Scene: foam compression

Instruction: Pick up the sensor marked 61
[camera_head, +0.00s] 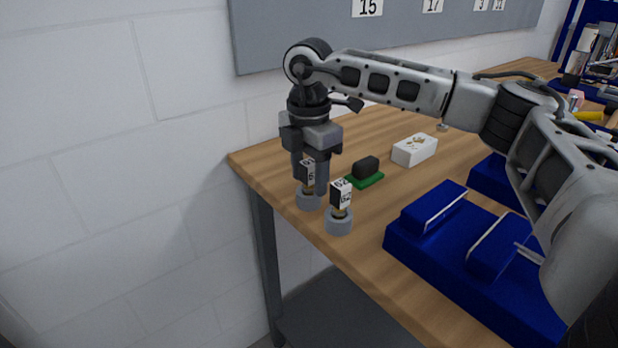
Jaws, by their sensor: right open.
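A sensor (306,173) with a black-and-white tag stands upright on a round grey base (309,200) near the table's left corner. Its tag shows a 6, and the rest of the number is hard to read. A second sensor (341,195), with a tag that seems to read 62, stands on its own grey base (339,222) just to the right and nearer. My right gripper (311,175) points straight down at the first sensor, with its open fingers around or just behind the tag. I cannot tell whether they touch it. My left gripper is not in view.
A black block on a green plate (365,174) and a white box (414,149) lie behind on the wooden table (365,255). Blue fixtures (450,250) fill the right side. A grey board (300,35) hangs on the wall behind.

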